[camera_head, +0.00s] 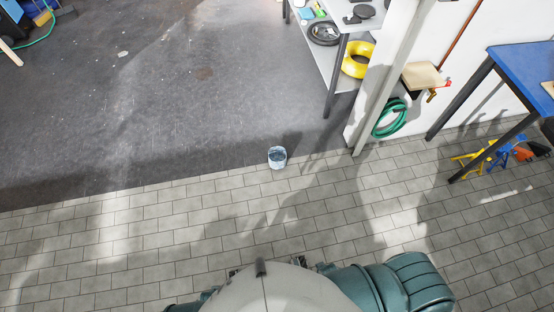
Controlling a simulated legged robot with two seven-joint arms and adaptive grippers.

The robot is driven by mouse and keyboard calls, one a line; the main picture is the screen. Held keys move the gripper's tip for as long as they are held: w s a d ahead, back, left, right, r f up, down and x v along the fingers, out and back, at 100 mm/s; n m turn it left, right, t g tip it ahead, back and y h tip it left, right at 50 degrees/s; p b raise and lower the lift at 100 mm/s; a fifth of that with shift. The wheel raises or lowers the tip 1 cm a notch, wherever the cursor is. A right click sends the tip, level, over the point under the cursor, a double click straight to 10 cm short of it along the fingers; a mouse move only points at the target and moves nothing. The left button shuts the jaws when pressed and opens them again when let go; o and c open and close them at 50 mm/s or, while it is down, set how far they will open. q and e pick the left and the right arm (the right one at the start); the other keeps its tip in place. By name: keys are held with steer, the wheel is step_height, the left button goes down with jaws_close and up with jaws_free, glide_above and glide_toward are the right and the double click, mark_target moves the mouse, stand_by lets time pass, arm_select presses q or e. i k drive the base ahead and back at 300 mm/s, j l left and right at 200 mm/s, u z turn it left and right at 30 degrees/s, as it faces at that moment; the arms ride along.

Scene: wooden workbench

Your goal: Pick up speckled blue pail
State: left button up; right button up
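A small pail (277,158), pale with a bluish speckled look, stands upright on the floor near the middle of the view. It sits about where the dark smooth floor meets the grey brick paving. My own body and part of an arm show at the bottom edge, well apart from the pail. Neither of my grippers can be seen.
A white shelf unit (335,64) with a yellow ring (357,60) stands at the upper right. A post, a green coiled hose (391,118) and a blue-topped table (522,66) are further right. Paving (150,240) between me and the pail is clear.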

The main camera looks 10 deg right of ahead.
mark_target(277, 155)
steer(key=z, duration=0.3)
steer(key=i+z, duration=0.2)
steer(key=z, duration=0.15)
steer(key=i+j+z, duration=0.1)
steer(key=z, duration=0.3)
steer(key=i+j+z, duration=0.2)
steer(key=z, duration=0.15)
steer(key=i, duration=0.1)
